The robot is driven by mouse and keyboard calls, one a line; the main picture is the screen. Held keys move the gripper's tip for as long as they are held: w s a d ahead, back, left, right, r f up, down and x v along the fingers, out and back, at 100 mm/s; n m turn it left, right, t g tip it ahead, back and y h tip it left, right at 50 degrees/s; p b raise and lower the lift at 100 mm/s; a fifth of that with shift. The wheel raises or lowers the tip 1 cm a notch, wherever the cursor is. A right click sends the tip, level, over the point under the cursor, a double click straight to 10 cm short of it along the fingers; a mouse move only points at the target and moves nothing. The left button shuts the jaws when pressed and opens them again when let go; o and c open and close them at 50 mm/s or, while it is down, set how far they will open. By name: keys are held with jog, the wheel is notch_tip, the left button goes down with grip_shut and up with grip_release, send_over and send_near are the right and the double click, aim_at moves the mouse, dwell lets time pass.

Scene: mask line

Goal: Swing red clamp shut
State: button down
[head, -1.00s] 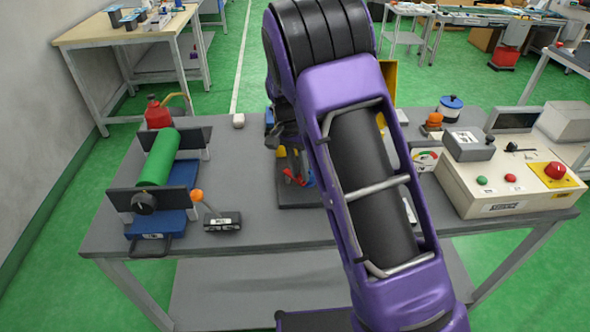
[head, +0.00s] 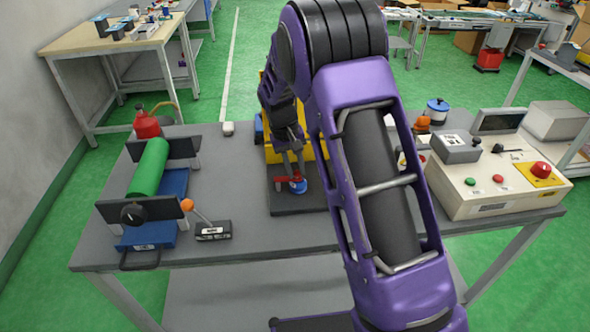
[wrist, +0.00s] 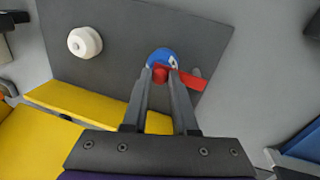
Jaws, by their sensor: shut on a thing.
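The red clamp (head: 283,181) shows beside a round blue part on the dark plate (head: 290,201) in the head view. In the wrist view, the red clamp (wrist: 192,79) is a short bar pointing right from between my fingers. The blue part (wrist: 160,56) lies just beyond my fingertips. My gripper (wrist: 161,76) is shut on the red clamp near the blue part. In the head view my gripper (head: 291,172) reaches down to the plate, and its fingers hide part of the clamp.
A yellow block (wrist: 85,105) is close to my fingers, and a white knob (wrist: 85,42) sits on the plate. A green roll (head: 150,168) stands left, with an orange-knobbed lever (head: 201,214) beside it. A control box (head: 485,180) stands right. The table front is mostly clear.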

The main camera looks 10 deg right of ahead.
aim_at(284, 180)
jog(key=shift+w+n, duration=0.25)
jog(key=shift+n, duration=0.15)
jog(key=c, duration=0.7)
grip_release()
jog(key=a+r+p, duration=0.1)
jog(key=a+r, duration=0.2)
jog(key=r, duration=1.4)
jog(key=shift+s+a, duration=0.15)
jog(key=shift+s, duration=0.25)
